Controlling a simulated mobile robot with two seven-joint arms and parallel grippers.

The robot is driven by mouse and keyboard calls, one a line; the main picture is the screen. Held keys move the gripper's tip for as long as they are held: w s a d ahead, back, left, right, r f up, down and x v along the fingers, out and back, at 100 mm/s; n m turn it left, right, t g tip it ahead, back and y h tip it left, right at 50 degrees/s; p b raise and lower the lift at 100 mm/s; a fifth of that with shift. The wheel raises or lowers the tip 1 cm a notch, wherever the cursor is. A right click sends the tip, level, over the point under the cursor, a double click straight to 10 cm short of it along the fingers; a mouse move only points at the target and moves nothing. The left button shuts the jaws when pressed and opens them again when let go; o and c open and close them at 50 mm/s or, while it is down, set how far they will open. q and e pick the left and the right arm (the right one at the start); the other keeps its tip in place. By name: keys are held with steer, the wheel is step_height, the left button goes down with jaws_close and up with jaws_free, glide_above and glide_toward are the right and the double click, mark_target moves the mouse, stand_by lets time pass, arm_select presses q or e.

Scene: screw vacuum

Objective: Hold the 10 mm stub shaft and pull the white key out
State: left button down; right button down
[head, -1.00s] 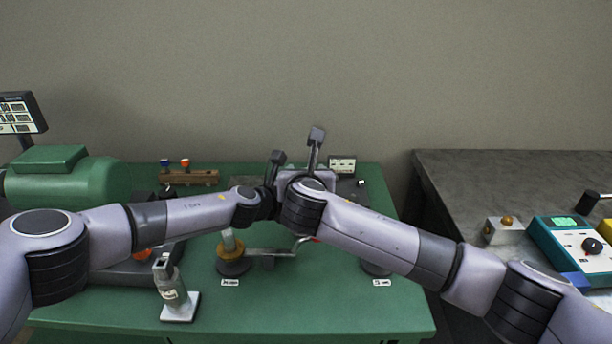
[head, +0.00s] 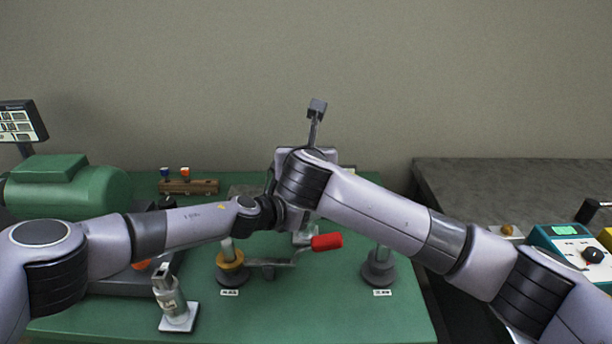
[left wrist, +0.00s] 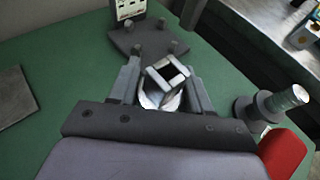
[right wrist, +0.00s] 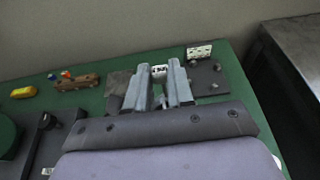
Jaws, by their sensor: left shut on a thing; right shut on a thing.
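My left gripper (left wrist: 162,88) is closed around a short silver cylinder (left wrist: 149,99), which I take for the stub shaft. A grey square-edged piece with a dark opening sits at its end in the left wrist view, and I cannot tell what it is. My right gripper (right wrist: 160,76) is closed, with a small white piece (right wrist: 158,70), likely the key, between its fingertips. How far the key sits in or out of the shaft is not visible. In the head view my arms meet above the bench and my right wrist hides the fingertips.
A clamp with a red handle (head: 327,242) is just below my wrists. An orange-collared post (head: 230,260) and a grey post (head: 379,266) stand on the green bench (head: 320,318). A slotted stand (head: 172,302) is front left. The bench's front middle is clear.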

steer(key=shift+r, duration=1.85)
arm_select(q)
steer(key=shift+c, duration=2.1)
jaws_free()
